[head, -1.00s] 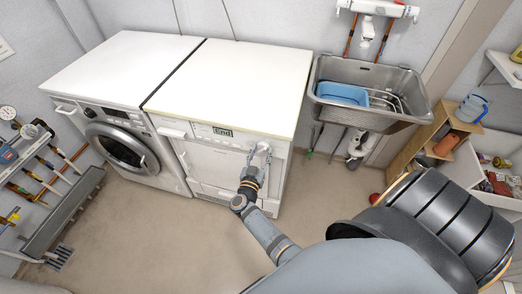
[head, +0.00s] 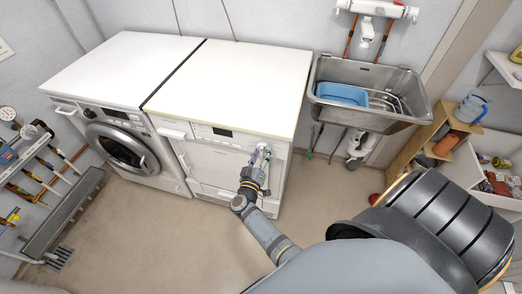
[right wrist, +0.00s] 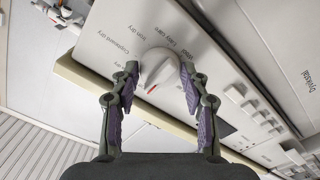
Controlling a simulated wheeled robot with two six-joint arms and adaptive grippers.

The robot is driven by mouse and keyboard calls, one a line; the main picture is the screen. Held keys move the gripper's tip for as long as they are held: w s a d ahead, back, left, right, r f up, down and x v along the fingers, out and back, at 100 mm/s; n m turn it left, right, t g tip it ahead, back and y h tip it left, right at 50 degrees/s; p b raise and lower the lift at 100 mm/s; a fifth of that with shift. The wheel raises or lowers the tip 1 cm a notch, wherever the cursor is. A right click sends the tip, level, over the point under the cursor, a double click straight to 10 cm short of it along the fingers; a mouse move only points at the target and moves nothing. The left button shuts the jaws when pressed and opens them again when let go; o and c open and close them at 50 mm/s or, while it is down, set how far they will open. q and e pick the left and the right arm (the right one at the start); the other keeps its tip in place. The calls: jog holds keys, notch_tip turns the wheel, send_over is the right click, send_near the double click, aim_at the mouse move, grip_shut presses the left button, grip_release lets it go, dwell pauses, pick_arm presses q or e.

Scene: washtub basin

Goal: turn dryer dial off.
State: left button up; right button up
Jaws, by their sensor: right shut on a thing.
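The dryer (head: 226,160) is the right-hand white machine, and its small display (head: 222,132) is dark. The round white dial (right wrist: 158,66) shows in the right wrist view, with a raised grip bar and a red mark at its lower edge. Printed labels such as "Cupboard dry" and "Iron dry" surround it. My right gripper (right wrist: 160,73) is shut on the dial, one fingertip on each side. My left gripper is not in view.
A washing machine (head: 128,143) stands left of the dryer. A steel basin (head: 390,119) with a blue tub (head: 342,94) is at the right. Pipes and gauges line the left wall. The floor in front of the machines is clear.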

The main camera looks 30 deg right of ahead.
dwell(0.5)
jog(key=o, duration=1.2)
jog(key=shift+c, duration=0.2)
